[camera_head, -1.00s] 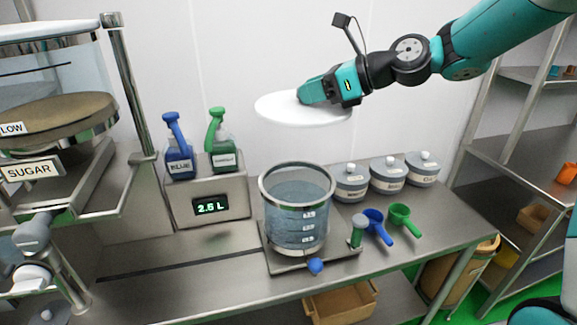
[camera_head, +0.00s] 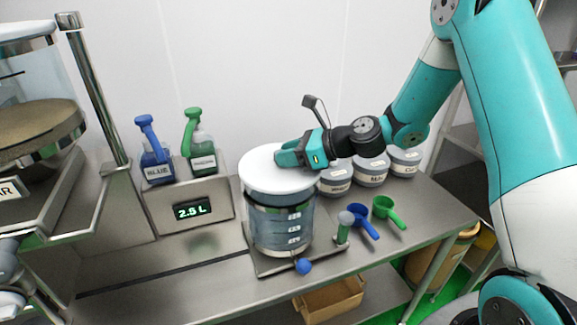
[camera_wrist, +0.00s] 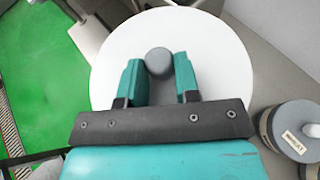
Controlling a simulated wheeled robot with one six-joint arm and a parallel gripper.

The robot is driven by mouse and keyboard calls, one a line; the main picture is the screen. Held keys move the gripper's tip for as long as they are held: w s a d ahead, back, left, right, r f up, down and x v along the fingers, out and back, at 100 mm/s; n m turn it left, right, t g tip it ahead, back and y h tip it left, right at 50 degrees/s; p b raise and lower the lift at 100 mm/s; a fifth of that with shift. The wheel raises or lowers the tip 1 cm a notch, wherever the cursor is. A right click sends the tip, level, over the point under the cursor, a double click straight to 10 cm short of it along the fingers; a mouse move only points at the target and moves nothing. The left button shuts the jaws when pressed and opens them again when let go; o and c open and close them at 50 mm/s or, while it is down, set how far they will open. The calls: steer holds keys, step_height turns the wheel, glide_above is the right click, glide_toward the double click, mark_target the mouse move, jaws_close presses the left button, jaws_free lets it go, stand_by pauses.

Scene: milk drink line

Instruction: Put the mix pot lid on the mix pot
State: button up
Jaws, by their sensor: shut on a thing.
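The mix pot lid (camera_head: 262,178) is a white round disc, roughly level, directly over the mouth of the mix pot (camera_head: 281,232). The pot is clear, holds bluish liquid and has volume marks. The lid hides the pot's mouth; I see no clear gap, but cannot tell whether it is fully seated. My gripper (camera_head: 280,157) is shut on the lid's knob from above. In the wrist view the grey knob (camera_wrist: 159,62) is between the fingers of my gripper (camera_wrist: 159,75), and the white lid (camera_wrist: 215,50) fills the middle.
Blue (camera_head: 157,165) and green (camera_head: 202,155) bottles stand left on a box with a 2.5 L display (camera_head: 192,210). Several lidded grey jars (camera_head: 371,170) stand right of the pot, near my wrist. Blue (camera_head: 362,220) and green (camera_head: 388,211) scoops lie in front of them.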

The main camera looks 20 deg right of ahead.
mark_target(288, 169)
steer(key=shift+f, duration=1.95)
steer(key=shift+f, duration=0.15)
steer(key=o, duration=1)
